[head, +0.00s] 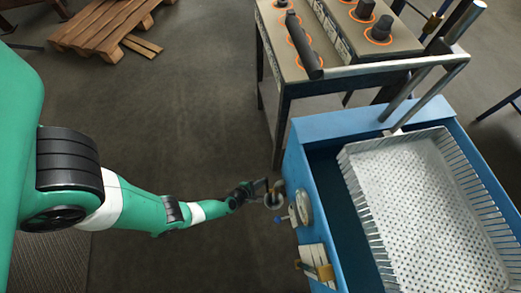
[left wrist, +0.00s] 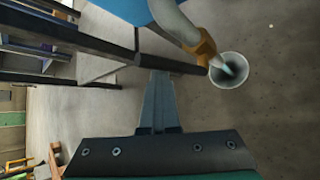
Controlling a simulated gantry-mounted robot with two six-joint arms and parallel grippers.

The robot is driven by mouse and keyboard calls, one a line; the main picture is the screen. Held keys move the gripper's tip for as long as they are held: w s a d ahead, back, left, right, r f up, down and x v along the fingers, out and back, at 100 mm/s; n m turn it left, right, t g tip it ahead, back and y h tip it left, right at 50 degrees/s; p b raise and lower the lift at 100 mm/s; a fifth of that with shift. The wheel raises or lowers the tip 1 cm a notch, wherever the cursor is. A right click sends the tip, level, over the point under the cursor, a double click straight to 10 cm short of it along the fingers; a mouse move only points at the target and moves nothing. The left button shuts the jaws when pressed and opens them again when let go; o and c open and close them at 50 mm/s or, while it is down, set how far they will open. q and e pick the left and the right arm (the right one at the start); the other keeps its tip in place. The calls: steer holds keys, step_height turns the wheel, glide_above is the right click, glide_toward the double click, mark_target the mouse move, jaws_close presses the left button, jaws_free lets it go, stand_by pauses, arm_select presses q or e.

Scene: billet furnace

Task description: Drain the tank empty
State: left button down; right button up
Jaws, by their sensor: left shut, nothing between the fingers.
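The blue tank (head: 297,165) stands at the right in the head view. Its inside looks dark, and I cannot tell the liquid level. A drain fitting with a round mouth (head: 274,199) sticks out of its left side, with a small blue handle (head: 281,220) close by. My left gripper (head: 262,187) is shut and empty beside this fitting. In the left wrist view, its fingers (left wrist: 157,95) are together, below and left of a grey pipe with a brass collar (left wrist: 203,45) and a round mouth (left wrist: 229,70). A pale streak shows in the mouth. My right gripper is out of view.
A white perforated basket (head: 430,205) sits in the tank's right part on a metal frame. A round gauge (head: 304,207), tags and a brass padlock (head: 325,272) are on the tank's left side. A wooden pallet (head: 100,28) lies far left.

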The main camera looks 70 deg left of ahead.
arm_select(q)
steer(key=shift+d+r, duration=0.15)
steer(key=shift+d, duration=0.7)
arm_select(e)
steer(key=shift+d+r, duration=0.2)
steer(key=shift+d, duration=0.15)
arm_select(q)
steer(key=shift+a, duration=0.15)
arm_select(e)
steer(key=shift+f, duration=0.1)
